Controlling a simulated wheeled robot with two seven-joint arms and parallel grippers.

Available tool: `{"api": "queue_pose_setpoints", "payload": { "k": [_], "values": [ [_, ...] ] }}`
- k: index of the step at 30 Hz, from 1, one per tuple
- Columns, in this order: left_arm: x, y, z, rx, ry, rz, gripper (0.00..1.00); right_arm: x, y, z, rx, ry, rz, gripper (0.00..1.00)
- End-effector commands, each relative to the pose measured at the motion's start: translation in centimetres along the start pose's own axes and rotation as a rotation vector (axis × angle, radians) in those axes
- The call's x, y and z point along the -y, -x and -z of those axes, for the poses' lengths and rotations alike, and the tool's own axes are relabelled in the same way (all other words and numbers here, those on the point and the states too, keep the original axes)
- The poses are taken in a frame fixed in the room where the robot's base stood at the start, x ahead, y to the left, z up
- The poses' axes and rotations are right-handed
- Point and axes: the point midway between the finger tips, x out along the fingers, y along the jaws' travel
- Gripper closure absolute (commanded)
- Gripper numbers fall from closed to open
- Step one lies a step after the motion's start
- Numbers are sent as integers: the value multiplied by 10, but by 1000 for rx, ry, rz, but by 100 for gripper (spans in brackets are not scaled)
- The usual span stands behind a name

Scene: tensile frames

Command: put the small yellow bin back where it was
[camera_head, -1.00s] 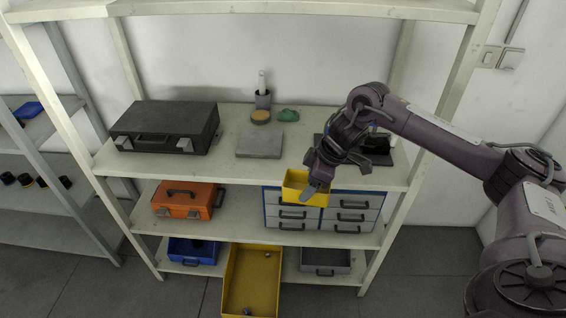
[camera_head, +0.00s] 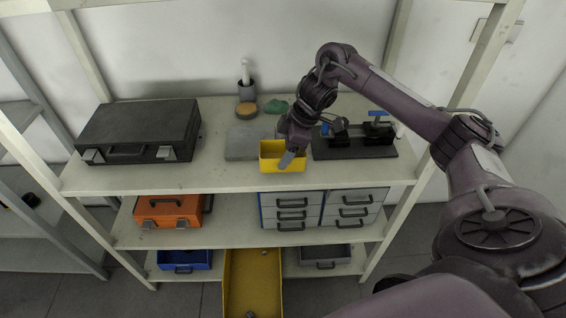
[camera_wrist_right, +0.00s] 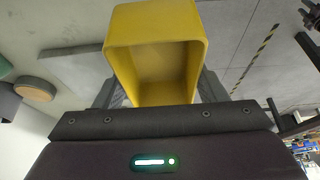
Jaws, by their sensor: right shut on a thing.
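The small yellow bin (camera_head: 281,163) is a little open-topped box at the front edge of the shelf unit's upper board (camera_head: 215,178). My right gripper (camera_head: 290,150) is shut on it, with one dark finger showing across its side. In the right wrist view the bin (camera_wrist_right: 158,55) fills the middle, its empty inside facing the camera, between the two fingers (camera_wrist_right: 156,88). I cannot tell whether the bin touches the board or hangs just above it. My left gripper is not in view.
A black case (camera_head: 140,130) stands left; a black vise-like device (camera_head: 355,143) stands right. Below are an orange toolbox (camera_head: 168,210), grey drawers (camera_head: 320,208) and a large yellow bin (camera_head: 252,285) jutting forward.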

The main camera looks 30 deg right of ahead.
Motion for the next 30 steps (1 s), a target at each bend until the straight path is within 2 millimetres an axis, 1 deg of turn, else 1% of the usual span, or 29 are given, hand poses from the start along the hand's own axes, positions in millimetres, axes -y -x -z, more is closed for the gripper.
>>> {"api": "queue_pose_setpoints", "payload": {
  "k": [2, 4, 8, 10, 12, 15, 19, 20, 24, 25, 30],
  "values": [
    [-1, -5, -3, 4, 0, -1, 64, 1, -12, -5, -1, -2, 4, 57],
    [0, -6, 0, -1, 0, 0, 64, 1, -22, -9, 0, -3, 5, 57],
    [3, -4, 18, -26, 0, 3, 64, 1, -34, -14, 0, -2, 2, 57],
    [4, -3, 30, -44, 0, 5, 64, 0, -37, -16, 0, -1, 1, 57],
    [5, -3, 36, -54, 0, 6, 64, 0, -38, -16, 0, -1, 0, 57],
    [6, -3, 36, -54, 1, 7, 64, 0, -38, -16, 0, -1, 0, 57],
    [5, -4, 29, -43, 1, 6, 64, 0, -39, -16, 0, -1, 0, 57],
    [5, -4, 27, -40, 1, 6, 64, 0, -40, -17, 0, -1, 1, 34],
    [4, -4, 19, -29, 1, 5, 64, 0, -39, -16, 0, -1, 0, 16],
    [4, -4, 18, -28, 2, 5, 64, 0, -39, -16, 0, -1, 0, 13],
    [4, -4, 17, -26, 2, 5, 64, 0, -39, -16, 0, -1, 0, 13]
  ]
}}
